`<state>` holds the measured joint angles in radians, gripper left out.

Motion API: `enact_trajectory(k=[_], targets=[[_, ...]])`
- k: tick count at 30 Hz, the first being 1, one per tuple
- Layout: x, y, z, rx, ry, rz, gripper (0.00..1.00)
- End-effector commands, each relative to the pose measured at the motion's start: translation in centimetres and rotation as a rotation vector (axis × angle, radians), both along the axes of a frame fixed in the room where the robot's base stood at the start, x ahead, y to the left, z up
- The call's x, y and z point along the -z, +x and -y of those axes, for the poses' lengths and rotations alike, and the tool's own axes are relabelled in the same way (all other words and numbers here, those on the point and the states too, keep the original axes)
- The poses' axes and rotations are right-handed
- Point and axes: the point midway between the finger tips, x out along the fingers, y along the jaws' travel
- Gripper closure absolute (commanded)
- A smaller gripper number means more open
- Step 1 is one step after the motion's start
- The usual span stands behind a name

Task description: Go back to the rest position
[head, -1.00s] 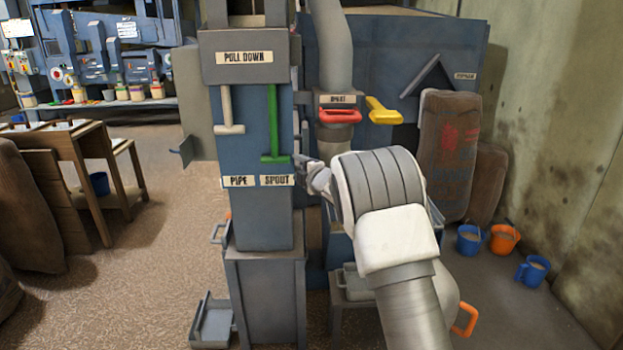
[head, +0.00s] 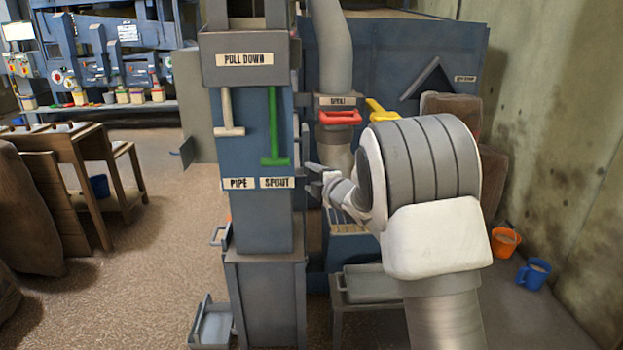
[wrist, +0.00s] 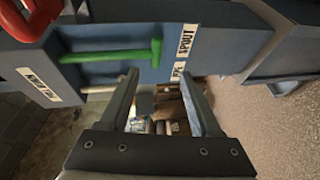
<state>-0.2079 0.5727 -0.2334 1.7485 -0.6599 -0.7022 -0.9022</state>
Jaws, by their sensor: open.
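My gripper (head: 314,178) is to the right of the grey-blue column in the head view, with my white and grey arm behind it. In the wrist view my gripper (wrist: 165,98) is open, with nothing between its fingers. The green T-handle (head: 274,130) hangs low on the column above the SPOUT label, and the cream T-handle (head: 228,115) sits higher above the PIPE label. The green handle (wrist: 110,56) also shows in the wrist view, beyond the fingers and apart from them. My arm hides part of the machine's right side.
A red handle (head: 340,118) and a yellow handle (head: 380,111) are on the machine behind the column. An orange bucket (head: 504,242) and a blue bucket (head: 533,274) stand on the floor at right. Wooden benches (head: 68,160) stand at left. Open floor lies between benches and column.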

Motion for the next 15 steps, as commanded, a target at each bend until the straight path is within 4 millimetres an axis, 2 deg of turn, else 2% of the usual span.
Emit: enact_trajectory(k=[4, 8, 11, 15], targets=[[-1.3, -0.3, 0.7, 0.033, 0.021, -0.016, 0.36], [-4.4, -1.9, 3.1, 0.138, 0.097, -0.075, 0.36], [-7.1, -4.2, 5.4, 0.252, 0.187, -0.147, 0.36], [-10.1, -8.4, 8.3, 0.41, 0.329, -0.257, 0.36]])
